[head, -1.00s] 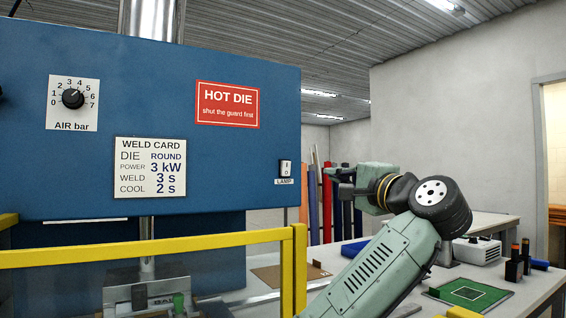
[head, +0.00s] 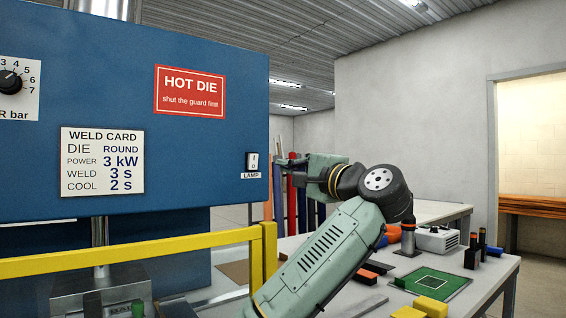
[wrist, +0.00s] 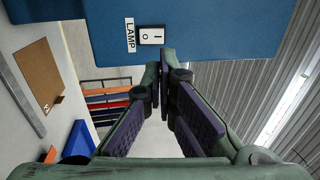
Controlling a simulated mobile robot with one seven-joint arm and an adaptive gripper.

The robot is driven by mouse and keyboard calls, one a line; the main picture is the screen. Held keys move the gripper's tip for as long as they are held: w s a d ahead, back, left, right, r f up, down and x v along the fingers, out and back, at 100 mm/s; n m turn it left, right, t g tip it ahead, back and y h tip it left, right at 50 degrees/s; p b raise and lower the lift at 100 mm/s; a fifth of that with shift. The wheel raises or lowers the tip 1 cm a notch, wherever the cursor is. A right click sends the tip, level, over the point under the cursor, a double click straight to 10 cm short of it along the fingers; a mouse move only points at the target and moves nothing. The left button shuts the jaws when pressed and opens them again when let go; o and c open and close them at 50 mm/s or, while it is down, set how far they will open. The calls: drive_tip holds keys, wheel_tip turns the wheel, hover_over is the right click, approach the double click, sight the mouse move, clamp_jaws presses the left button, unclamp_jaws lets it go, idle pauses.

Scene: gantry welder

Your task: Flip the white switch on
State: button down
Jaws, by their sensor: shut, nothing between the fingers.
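The white switch (head: 252,161) is a small rocker marked I and O, set at the lower right corner of the blue welder panel, above a LAMP label (head: 251,175). In the wrist view the switch (wrist: 151,37) appears sideways, just beyond my fingertips. Which side of the rocker is pressed in is too small to tell. My gripper (head: 281,160) is just right of the switch in the head view, at about its height, and looks apart from it. In the wrist view my gripper (wrist: 160,72) is shut and empty, its tips pointing toward the panel.
The blue panel (head: 205,120) also bears a HOT DIE sign (head: 190,92) and a weld card (head: 102,162). A yellow guard rail (head: 130,256) runs below it. A bench (head: 490,290) with a green board (head: 443,283) and blocks stands at right. Coloured rolls (wrist: 106,108) stand behind my gripper.

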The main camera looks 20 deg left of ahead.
sight(255, 157)
drive_tip(key=p+x, duration=0.5)
drive_tip(key=x, duration=0.6)
drive_tip(key=shift+a+r, duration=0.1)
drive_tip(key=shift+r, duration=0.05)
drive_tip(key=shift+w+a, duration=0.3)
